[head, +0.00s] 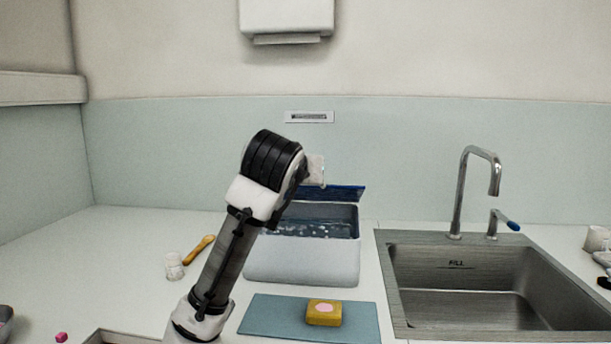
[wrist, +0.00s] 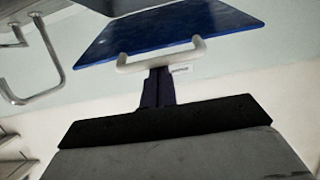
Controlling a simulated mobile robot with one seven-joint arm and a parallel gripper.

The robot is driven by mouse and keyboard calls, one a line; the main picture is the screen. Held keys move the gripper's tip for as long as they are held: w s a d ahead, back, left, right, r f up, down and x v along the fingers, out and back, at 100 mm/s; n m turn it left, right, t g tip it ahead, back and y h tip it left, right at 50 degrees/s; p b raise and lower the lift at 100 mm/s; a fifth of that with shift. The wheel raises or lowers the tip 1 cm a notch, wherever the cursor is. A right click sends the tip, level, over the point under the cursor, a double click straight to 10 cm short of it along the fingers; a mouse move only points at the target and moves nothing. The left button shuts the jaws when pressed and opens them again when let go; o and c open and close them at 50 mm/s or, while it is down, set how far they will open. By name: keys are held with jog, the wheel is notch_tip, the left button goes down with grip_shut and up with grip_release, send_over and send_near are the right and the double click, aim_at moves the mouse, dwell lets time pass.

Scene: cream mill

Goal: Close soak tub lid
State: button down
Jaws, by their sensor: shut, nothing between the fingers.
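The soak tub (head: 302,262) is a white box on the counter with water and pale bubbles visible inside. Its blue lid (head: 345,193) is raised at the back of the tub and shows as a thin strip, partly behind my arm. In the wrist view the lid (wrist: 170,32) fills the top, with a white bar handle (wrist: 190,54) along its edge. My gripper (wrist: 159,74) is shut and empty, its fingertips at the handle; I cannot tell whether they touch it. In the head view my arm hides the fingers.
A teal mat (head: 270,318) with a yellow sponge-like block (head: 324,313) lies in front of the tub. A steel sink (head: 460,285) with a tap (head: 460,190) stands right. A wooden-handled brush (head: 200,246) and small clear cup (head: 174,266) lie left.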

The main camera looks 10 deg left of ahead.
jog(key=s+f+t+b, duration=0.3)
jog(key=f+t+b, duration=0.2)
jog(key=f+b, duration=0.8)
jog(key=shift+s+b, duration=0.25)
jog(key=shift+b, duration=0.05)
jog(key=shift+f, duration=0.2)
